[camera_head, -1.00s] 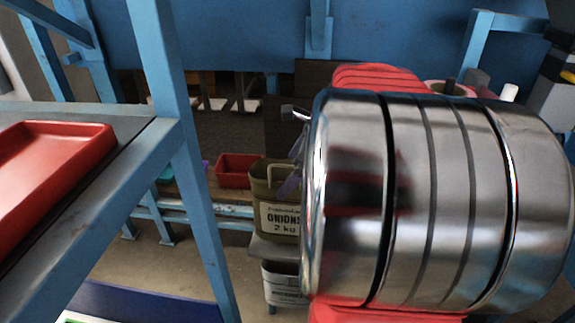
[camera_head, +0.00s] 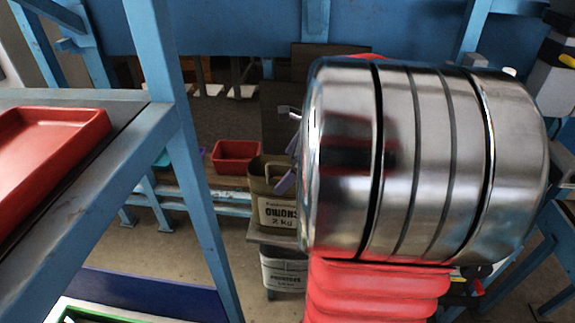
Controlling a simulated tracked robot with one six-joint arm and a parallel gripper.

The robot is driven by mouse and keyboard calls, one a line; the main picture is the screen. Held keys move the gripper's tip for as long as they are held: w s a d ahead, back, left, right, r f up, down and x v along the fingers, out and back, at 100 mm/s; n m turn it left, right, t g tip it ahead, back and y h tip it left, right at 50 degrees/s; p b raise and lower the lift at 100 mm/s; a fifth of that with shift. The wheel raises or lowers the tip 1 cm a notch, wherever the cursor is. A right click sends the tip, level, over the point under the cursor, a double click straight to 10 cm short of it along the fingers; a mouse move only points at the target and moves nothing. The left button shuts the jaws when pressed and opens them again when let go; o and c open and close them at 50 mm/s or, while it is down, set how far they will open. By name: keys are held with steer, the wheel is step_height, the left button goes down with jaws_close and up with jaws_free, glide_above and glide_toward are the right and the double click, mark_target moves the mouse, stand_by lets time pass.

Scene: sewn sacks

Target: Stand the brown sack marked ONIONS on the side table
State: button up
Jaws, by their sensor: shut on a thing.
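The brown sack marked ONIONS (camera_head: 277,212) is olive-brown with a pale label, an open top and a loop handle. It appears upright on or just over a small grey surface (camera_head: 262,235), which may be the side table; contact is not clear. My gripper (camera_head: 285,183) shows only as a small purple-grey part at the sack's upper right. It is shut on what seems to be the sack's upper edge. My large shiny arm link hides the sack's right side and most of the gripper.
A white labelled container (camera_head: 284,272) is below the grey surface. A small red bin (camera_head: 236,157) stands behind the sack on the left. A blue frame (camera_head: 200,200) with a red tray (camera_head: 45,150) on its top fills the left. Open floor shows between.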

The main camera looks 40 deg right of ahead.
steer(key=shift+r, duration=0.1)
steer(key=o, duration=1.8)
steer(key=shift+c, duration=0.2)
steer(key=v, duration=1.2)
